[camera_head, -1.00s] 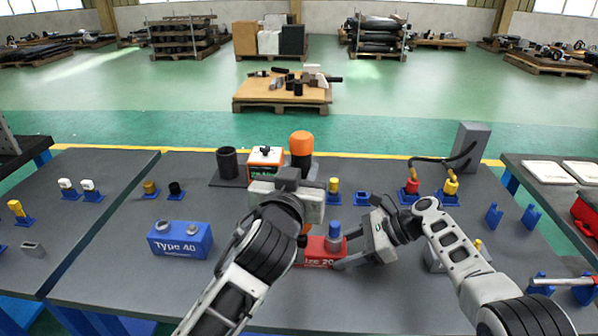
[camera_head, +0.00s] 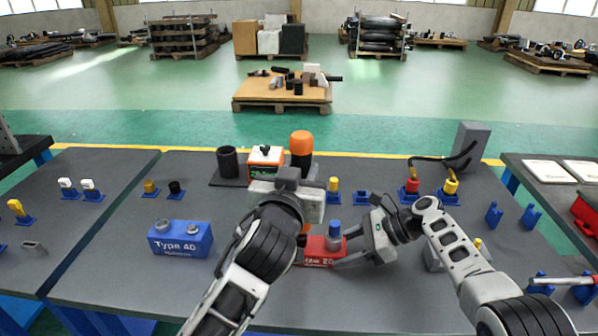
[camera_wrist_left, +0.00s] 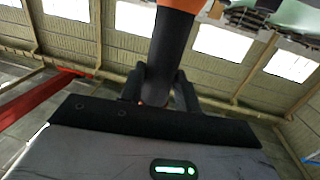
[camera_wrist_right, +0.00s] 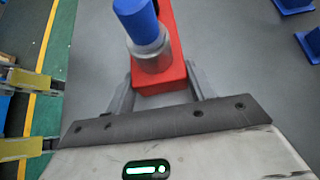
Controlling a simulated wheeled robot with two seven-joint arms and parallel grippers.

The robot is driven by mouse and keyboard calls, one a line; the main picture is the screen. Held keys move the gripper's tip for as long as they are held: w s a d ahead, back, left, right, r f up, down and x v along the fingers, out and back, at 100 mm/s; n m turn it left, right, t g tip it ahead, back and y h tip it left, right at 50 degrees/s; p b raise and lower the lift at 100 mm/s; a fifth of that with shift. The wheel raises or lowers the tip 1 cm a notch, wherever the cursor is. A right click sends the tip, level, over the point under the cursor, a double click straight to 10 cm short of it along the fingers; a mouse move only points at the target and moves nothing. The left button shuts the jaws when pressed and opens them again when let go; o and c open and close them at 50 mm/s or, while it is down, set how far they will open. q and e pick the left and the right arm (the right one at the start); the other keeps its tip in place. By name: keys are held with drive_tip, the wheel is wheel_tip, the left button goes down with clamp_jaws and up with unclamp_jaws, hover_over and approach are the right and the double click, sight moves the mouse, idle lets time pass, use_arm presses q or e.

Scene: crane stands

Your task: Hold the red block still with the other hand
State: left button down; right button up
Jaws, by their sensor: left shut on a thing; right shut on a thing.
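The red block (camera_head: 318,258) with white size lettering sits on the dark table, partly hidden behind my left arm. A blue-topped pin with a metal collar (camera_head: 334,232) stands upright in it. My right gripper (camera_head: 345,252) is shut on the red block from the right; the right wrist view shows the block (camera_wrist_right: 174,52) between its fingers (camera_wrist_right: 160,80). My left gripper (camera_wrist_left: 160,92) is shut on a black tool shaft (camera_wrist_left: 168,55) with an orange end. In the head view this tool's orange cap (camera_head: 301,143) rises above the gripper. The tool's lower part is mostly hidden.
A blue "Type 40" block (camera_head: 180,241) lies to the left. An orange-and-white box (camera_head: 265,160) and a black cup (camera_head: 227,162) stand behind. A grey unit with cabled connectors (camera_head: 470,148) is at the back right. Table front left is clear.

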sight(299, 145)
use_arm(q)
drive_tip(key=shift+r, duration=0.1)
use_arm(e)
drive_tip(key=shift+r, duration=0.1)
use_arm(q)
drive_tip(key=shift+r, duration=2.65)
use_arm(e)
drive_tip(key=o, duration=1.3)
drive_tip(key=shift+c, duration=0.2)
